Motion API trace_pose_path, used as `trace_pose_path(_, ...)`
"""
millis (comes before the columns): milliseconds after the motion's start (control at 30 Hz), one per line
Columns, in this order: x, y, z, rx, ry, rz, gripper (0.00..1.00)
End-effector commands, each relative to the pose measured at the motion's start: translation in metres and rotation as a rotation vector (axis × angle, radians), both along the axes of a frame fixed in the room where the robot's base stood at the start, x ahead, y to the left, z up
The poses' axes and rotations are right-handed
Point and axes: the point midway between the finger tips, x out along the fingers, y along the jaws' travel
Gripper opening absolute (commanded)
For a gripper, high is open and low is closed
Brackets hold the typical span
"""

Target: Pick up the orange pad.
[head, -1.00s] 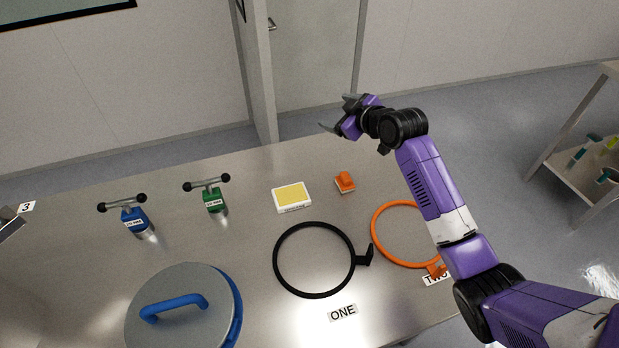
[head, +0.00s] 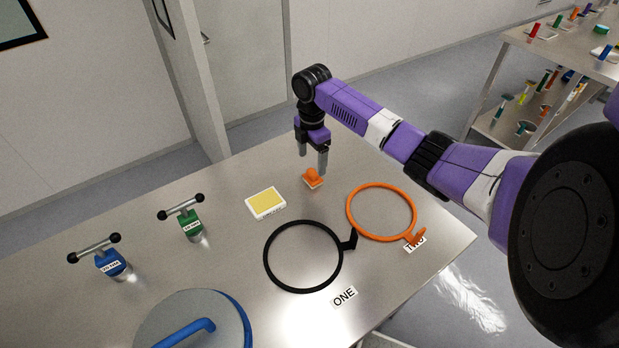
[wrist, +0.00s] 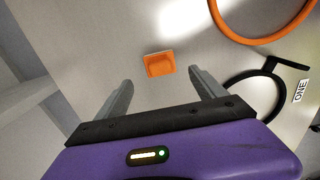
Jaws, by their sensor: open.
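The orange pad (head: 312,177) is a small block with a raised grip, lying on the steel table beyond the orange ring. My gripper (head: 313,167) points down just above and behind it, its fingers apart and empty. In the wrist view the pad (wrist: 159,64) lies ahead of the open gripper (wrist: 157,82), roughly centred between the fingertips and a little beyond them. It looks apart from both fingers.
On the table (head: 225,275), a yellow-topped white box (head: 266,203) sits left of the pad. An orange ring (head: 349,214) and a black ring (head: 266,262) lie nearer. Green (head: 191,224) and blue (head: 112,264) T-handled tools stand left, with a blue-handled lid (head: 175,315) in front.

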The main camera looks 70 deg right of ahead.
Motion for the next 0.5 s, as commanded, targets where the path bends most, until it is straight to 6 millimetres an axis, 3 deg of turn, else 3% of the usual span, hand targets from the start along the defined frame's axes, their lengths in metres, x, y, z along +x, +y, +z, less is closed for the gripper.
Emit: trace_pose_path(500, -0.002, -0.001, -0.061, -0.001, -0.001, -0.003, 0.80)
